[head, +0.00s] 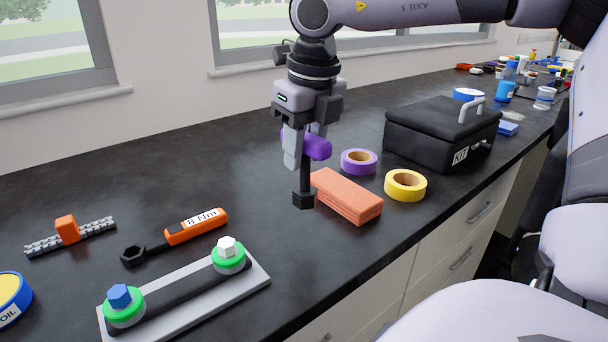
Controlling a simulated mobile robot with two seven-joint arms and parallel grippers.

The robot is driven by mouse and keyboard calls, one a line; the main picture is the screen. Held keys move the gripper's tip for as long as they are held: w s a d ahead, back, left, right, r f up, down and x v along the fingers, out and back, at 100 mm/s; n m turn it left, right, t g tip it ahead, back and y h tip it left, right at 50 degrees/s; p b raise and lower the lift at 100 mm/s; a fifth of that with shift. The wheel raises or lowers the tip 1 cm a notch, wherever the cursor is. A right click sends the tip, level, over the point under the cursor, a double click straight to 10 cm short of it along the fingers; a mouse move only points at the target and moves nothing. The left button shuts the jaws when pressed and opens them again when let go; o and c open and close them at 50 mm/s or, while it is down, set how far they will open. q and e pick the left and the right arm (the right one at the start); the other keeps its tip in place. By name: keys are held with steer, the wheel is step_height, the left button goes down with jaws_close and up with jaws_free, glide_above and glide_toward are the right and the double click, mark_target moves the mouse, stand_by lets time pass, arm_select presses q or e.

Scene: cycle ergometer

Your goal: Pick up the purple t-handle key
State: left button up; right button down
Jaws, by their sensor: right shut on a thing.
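The purple t-handle key (318,147) has a thick purple crossbar and a dark shaft that ends in a wider black socket. My right gripper (305,150) is shut on its purple handle, with the fingers on either side of it. The key hangs upright, socket down, to the left of an orange block. It seems to be above the dark counter, but the gap below the socket is hard to judge. Part of the handle is hidden behind the near finger. My left gripper is not in view.
The orange block (347,195), purple tape (359,162) and yellow tape (405,186) lie to the right, before a black kit case (440,131). An orange-handled wrench (195,227), a chain piece (68,231) and a crank plate (258,285) lie at left. The counter (110,195) behind them is clear.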

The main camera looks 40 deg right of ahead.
step_height(320, 180, up, 11)
steer(key=shift+r+p, duration=0.1)
steer(key=shift+p, duration=0.45)
steer(key=shift+r, duration=0.75)
